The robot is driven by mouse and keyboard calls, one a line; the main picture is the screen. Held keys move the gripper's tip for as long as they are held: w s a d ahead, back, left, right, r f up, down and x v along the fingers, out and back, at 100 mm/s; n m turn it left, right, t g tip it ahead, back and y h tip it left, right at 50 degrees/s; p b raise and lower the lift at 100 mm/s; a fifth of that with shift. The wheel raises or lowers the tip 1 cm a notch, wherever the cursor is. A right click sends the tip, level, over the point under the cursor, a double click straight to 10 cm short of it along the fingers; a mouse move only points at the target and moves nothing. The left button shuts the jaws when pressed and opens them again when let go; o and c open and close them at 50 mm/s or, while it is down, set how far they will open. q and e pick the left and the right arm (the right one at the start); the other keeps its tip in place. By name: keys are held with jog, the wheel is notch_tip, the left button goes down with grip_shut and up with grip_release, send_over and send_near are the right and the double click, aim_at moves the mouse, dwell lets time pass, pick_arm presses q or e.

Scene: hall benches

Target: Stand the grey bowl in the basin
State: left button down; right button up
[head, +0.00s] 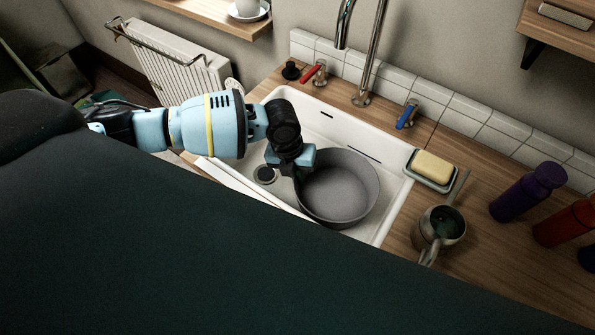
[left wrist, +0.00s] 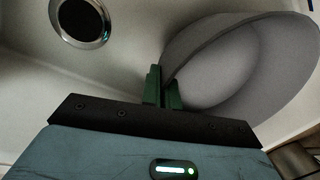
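The grey bowl (head: 340,188) is inside the white basin (head: 395,200), on its right side, with its open side up. My left gripper (head: 297,172) is at the bowl's left rim, its fingers closed on the bowl wall. In the left wrist view the two green fingers (left wrist: 163,90) have the rim of the bowl (left wrist: 235,60) between them. I cannot tell if the bowl's base touches the basin floor. The drain (head: 265,174) lies left of the bowl and also shows in the left wrist view (left wrist: 80,22). My right gripper is not in view.
A tap (head: 362,98) rises behind the basin, with a red lever (head: 312,73) and a blue lever (head: 407,115). Right of the basin are a soap dish with yellow soap (head: 433,167), a metal pot (head: 442,225), a purple bottle (head: 527,190) and a red bottle (head: 568,222).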

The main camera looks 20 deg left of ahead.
pick_arm(q)
jog(key=c, duration=1.7)
grip_release()
jog(key=shift+r, duration=0.15)
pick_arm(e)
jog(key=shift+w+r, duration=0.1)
pick_arm(q)
jog(key=shift+r, duration=0.25)
jog(key=r, duration=0.4)
jog(key=a+r, duration=0.1)
jog(key=r, duration=0.3)
jog(key=a+r, duration=0.1)
jog(key=r, duration=0.3)
jog(key=shift+s+r+p, duration=0.2)
jog(key=shift+p, duration=0.15)
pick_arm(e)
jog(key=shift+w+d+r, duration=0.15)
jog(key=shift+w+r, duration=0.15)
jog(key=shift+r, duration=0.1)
